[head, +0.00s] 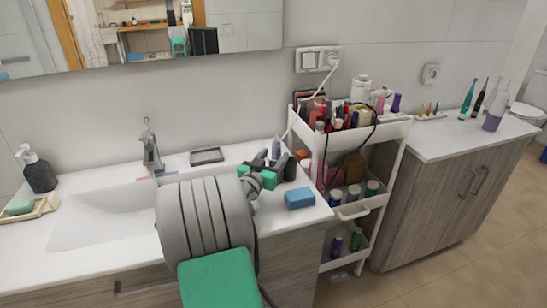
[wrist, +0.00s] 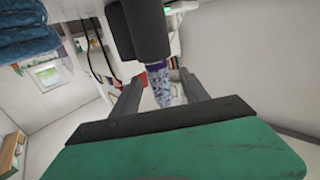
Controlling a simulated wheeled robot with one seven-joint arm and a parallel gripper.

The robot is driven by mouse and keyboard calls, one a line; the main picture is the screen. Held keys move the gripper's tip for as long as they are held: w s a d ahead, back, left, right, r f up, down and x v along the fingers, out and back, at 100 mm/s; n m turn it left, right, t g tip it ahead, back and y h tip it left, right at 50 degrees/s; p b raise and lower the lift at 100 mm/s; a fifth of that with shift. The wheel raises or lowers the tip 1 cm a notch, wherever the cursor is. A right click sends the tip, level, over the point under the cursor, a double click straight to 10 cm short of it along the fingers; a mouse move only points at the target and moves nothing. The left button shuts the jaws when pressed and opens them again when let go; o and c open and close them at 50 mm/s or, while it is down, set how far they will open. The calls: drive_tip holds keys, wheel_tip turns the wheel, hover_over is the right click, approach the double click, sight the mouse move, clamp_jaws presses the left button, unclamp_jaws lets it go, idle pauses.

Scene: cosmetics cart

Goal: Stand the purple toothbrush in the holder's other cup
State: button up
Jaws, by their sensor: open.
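My gripper (head: 262,172) is open above the sink counter, close to a dark cylinder (head: 290,168) and a pale blue-grey upright item (head: 276,150). In the wrist view my gripper's fingers (wrist: 158,92) are apart. A pale, blue-purple patterned item (wrist: 161,88) shows between them, and a black cylinder (wrist: 145,30) is above. I cannot tell whether the fingers touch either. On the right cabinet stand a teal toothbrush-like item (head: 468,97), a black one (head: 479,98) and a lilac one with a wide base (head: 492,120). I cannot clearly identify the purple toothbrush or the holder's cups.
A blue sponge (head: 300,198) lies at the counter's front edge. A white cart (head: 350,208) full of cosmetics stands to the right, with a cable hanging over it. The faucet (head: 151,150) and soap dispenser (head: 39,172) are left. The cabinet top's front part (head: 450,142) is clear.

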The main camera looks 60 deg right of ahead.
drive_tip(key=a+b, duration=0.1)
drive_tip(key=a, duration=0.6)
drive_tip(key=shift+s+a+b, duration=0.15)
drive_tip(key=shift+a+b, duration=0.15)
